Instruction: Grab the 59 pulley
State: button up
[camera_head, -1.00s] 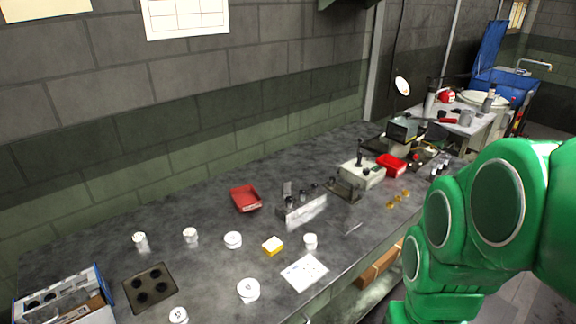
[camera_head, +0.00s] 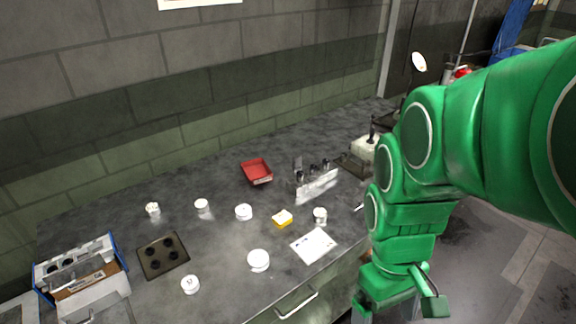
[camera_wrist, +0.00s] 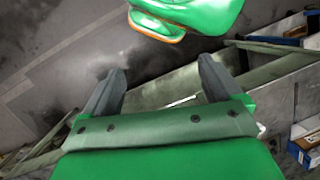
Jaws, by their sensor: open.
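Several white round pieces that look like pulleys stand on the dark bench (camera_head: 105,219) in the head view. One with dark marks on top (camera_head: 190,284) is at the front left, and a plainer one (camera_head: 258,260) is right of it. Others stand farther back (camera_head: 244,212), (camera_head: 202,204), (camera_head: 153,209) and by the paper (camera_head: 320,215). The marks are too small to read, so I cannot tell which is 59. My gripper (camera_wrist: 160,72) is open and empty in the wrist view. It is away from the pulleys, none of which show there.
A blue-edged box (camera_head: 80,272) stands at the left. Metal fixtures (camera_head: 316,185) stand toward the back right.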

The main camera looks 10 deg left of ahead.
jog(key=w+a+f+n+t+h, duration=0.1)
jog(key=w+a+f+n+h, duration=0.2)
jog(key=w+f+n+h, duration=0.45)
jog(key=n+t+y, duration=0.1)
jog(key=n+t, duration=1.2)
jog(key=n, duration=0.3)
send_near(254, 261)
jog(key=shift+w+d+f, duration=0.25)
jog(key=shift+w+d, duration=0.35)
jog(key=shift+d, duration=0.3)
jog(key=shift+f, duration=0.1)
jog(key=shift+a+x, duration=0.15)
jog(key=shift+x, duration=1.75)
jog(key=shift+a+x, duration=0.15)
jog(key=shift+x, duration=1.75)
jog(key=shift+w+f, duration=0.1)
jog(key=shift+w, duration=0.05)
